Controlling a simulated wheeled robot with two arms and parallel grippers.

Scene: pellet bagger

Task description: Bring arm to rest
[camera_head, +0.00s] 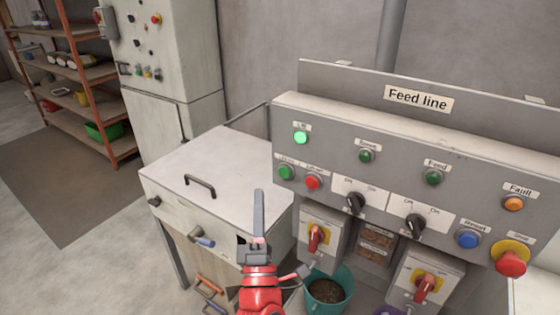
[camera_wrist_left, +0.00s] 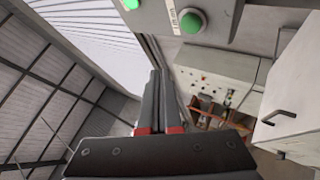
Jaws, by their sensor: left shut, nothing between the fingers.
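My left gripper (camera_head: 259,215) is in the lower middle of the head view, on a red wrist, with its fingers pointing up. It is shut and empty, in front of the right side of the white-topped cabinet and left of the Feed line panel (camera_head: 400,165). In the left wrist view the closed fingers (camera_wrist_left: 157,95) show in the middle, with a panel edge and a green button (camera_wrist_left: 191,20) beyond them. Whether the gripper touches anything cannot be told, but no contact shows. My right gripper is not in view.
The white-topped cabinet (camera_head: 215,160) has a black handle on top. The panel carries a lit green lamp (camera_head: 301,138), buttons, black selectors and a red stop button (camera_head: 511,264). Red-handled switches (camera_head: 316,238) and a teal bucket (camera_head: 328,291) sit below. Open floor (camera_head: 90,240) lies left.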

